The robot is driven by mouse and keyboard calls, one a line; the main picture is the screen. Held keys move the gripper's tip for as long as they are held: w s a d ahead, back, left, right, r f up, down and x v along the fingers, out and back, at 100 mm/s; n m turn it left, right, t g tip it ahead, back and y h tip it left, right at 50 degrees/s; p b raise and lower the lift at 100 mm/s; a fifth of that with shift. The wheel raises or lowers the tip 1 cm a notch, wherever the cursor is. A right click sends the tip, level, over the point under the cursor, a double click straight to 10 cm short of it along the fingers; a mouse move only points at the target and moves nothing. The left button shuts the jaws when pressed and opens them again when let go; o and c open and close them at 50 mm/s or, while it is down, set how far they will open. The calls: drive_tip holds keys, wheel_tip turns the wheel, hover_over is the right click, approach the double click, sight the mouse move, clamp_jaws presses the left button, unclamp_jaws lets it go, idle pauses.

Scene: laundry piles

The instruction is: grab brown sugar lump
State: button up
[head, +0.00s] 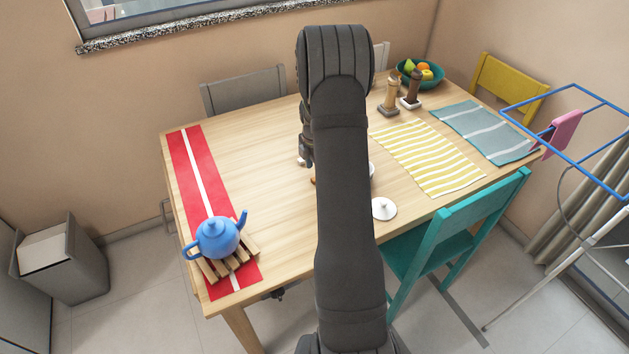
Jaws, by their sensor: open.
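A small brown spot (313,181) shows at the left edge of my arm on the wooden table (260,190); it may be the brown sugar lump, but it is mostly hidden and too small to tell. My gripper (306,160) points down over the middle of the table, just above and left of that spot in the picture. It is open, and its fingers are small and partly hidden by my arm. A small white thing (301,161) shows at the fingertips; I cannot tell what it is.
A white lid (383,208) and part of a white dish (372,170) lie right of my arm. A blue teapot (218,238) stands on a wooden trivet (246,254) at front left. Two mills (391,95) and a fruit bowl (436,77) stand back right. The table's left-centre is clear.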

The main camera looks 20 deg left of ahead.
wheel_tip(320, 180, down, 4)
drive_tip(key=shift+r, duration=0.1)
clamp_jaws()
idle(0.4)
